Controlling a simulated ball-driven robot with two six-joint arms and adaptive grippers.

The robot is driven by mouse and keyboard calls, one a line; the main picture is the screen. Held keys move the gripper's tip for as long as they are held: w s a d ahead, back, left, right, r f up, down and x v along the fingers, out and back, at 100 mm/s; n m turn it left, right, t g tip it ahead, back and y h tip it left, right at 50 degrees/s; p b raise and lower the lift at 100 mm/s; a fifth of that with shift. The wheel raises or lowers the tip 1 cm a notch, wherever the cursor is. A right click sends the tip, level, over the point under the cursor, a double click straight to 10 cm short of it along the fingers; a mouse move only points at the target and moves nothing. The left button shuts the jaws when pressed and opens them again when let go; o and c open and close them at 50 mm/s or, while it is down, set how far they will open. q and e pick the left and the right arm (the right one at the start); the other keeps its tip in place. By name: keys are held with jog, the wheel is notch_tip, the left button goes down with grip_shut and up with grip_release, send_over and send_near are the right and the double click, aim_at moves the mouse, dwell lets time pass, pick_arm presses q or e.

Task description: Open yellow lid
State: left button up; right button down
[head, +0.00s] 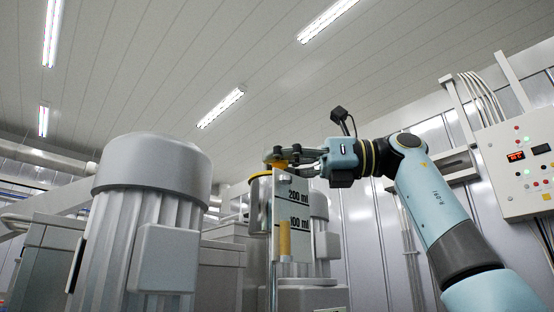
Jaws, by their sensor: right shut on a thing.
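The yellow lid (261,175) sits on top of a metal cylinder (260,212), partly hidden by a clear-and-white level gauge plate marked 100 ml and 200 ml (293,225). My right gripper (281,158) comes in from the right at the lid's height. Its fingers are shut on the yellow knob (280,164) at the top of the lid. The lid looks level on the cylinder's top; whether there is a gap under it cannot be told. My left gripper is not in view.
A large grey motor housing (150,215) fills the left foreground. Another grey motor (319,240) stands behind the gauge plate. A control panel (520,165) with buttons and red displays hangs at the right. Open air lies above the lid.

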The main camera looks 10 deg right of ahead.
jog(key=shift+r, duration=0.1)
jog(key=shift+w+r+m+h+p, duration=0.15)
jog(key=shift+r+m+h+p, duration=0.15)
jog(key=shift+p, duration=0.45)
jog(key=r+m+h+p, duration=0.1)
jog(key=p, duration=0.2)
jog(key=w+a+r+m+g+h+p, duration=0.1)
jog(key=p, duration=0.2)
jog(key=shift+w+h, duration=0.15)
jog(key=shift+h, duration=0.25)
jog(key=shift+w+a+r+m+g+h+p, duration=0.1)
jog(key=shift+w+a+m+g+h+p, duration=0.2)
jog(key=shift+p, duration=0.35)
jog(key=shift+w+a+r+m+g+h+p, duration=0.15)
jog(key=shift+m+h+p, duration=0.15)
jog(key=shift+m+p, duration=0.25)
jog(key=shift+d, duration=0.1)
